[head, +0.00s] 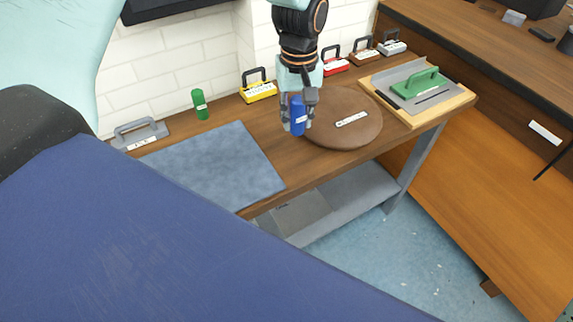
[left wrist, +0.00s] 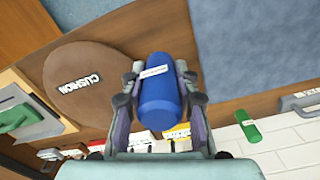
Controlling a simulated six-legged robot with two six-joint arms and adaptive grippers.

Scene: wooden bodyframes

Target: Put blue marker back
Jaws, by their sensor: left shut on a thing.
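A blue cylindrical marker (head: 297,116) with a white label is held between the fingers of my left gripper (head: 299,108). It stands roughly upright in the head view, over or just beside the left edge of the round brown cushion. In the left wrist view the blue marker (left wrist: 160,95) fills the space between both fingers of the gripper (left wrist: 160,100). I cannot tell whether its lower end touches the table. A green marker (head: 200,104) stands on the table near the wall; it also shows in the left wrist view (left wrist: 248,126). My right gripper is not in view.
The round brown cushion (head: 362,113) is labelled CUSHION. A blue-grey mat (head: 215,165) lies to its left. Handled blocks, including grey (head: 138,135), yellow (head: 259,91) and red (head: 335,67), line the wall. A wooden board (head: 455,100) with a green-handled tool (head: 420,82) sits right.

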